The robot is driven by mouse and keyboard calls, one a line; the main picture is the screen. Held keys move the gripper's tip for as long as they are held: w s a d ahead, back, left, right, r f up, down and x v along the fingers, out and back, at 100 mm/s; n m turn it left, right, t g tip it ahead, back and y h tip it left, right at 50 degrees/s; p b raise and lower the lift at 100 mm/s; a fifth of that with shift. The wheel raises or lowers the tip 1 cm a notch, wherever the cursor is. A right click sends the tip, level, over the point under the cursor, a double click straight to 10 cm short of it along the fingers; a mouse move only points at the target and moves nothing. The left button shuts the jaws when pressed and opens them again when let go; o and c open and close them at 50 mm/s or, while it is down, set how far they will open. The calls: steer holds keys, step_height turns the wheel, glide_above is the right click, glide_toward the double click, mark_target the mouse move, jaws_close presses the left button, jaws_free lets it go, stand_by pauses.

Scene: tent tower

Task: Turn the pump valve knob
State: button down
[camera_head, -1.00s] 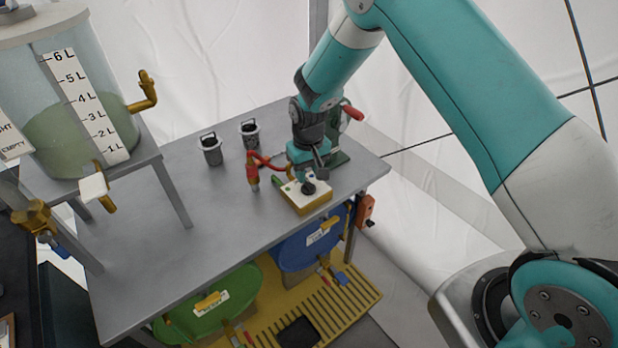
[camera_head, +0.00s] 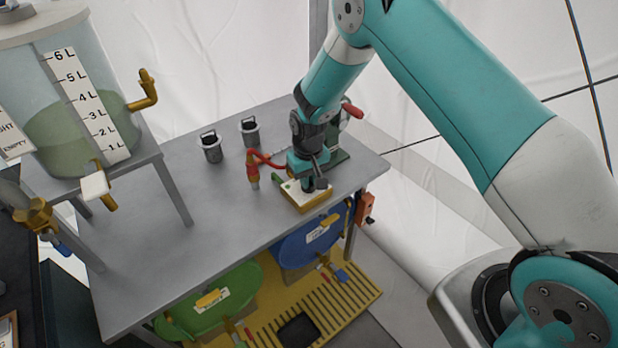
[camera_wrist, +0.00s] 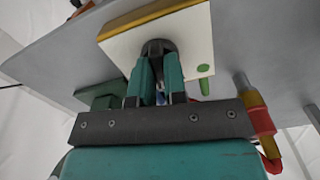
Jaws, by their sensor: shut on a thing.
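The pump valve box (camera_head: 309,202), with a white face and a yellow base, sits on the grey table. It also shows in the wrist view (camera_wrist: 192,40), with a small green tab beside the knob. The black valve knob (camera_wrist: 158,46) stands on the white face. My gripper (camera_wrist: 157,72) has its teal fingers on either side of the knob and is shut on it. In the head view my gripper (camera_head: 308,183) comes down over the box and mostly hides the knob.
A red-and-yellow fitting (camera_head: 253,173) with a red hose stands just left of the box. A dark green pump body (camera_head: 338,155) is behind my gripper. Two grey cups (camera_head: 211,148) stand further left. A large tank (camera_head: 40,130) is at far left. The table's front left is clear.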

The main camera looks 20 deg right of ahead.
steer(key=m+b, duration=0.1)
steer(key=m, duration=0.4)
steer(key=shift+m+b, duration=0.4)
steer(key=m+b, duration=0.1)
steer(key=m, duration=0.4)
steer(key=shift+m, duration=0.4)
steer(key=c, duration=1.2)
jaws_free()
steer(key=shift+o, duration=0.2)
step_height(320, 180, up, 18)
steer(key=b, duration=0.1)
steer(key=shift+f+b, duration=0.25)
steer(key=shift+b, duration=0.05)
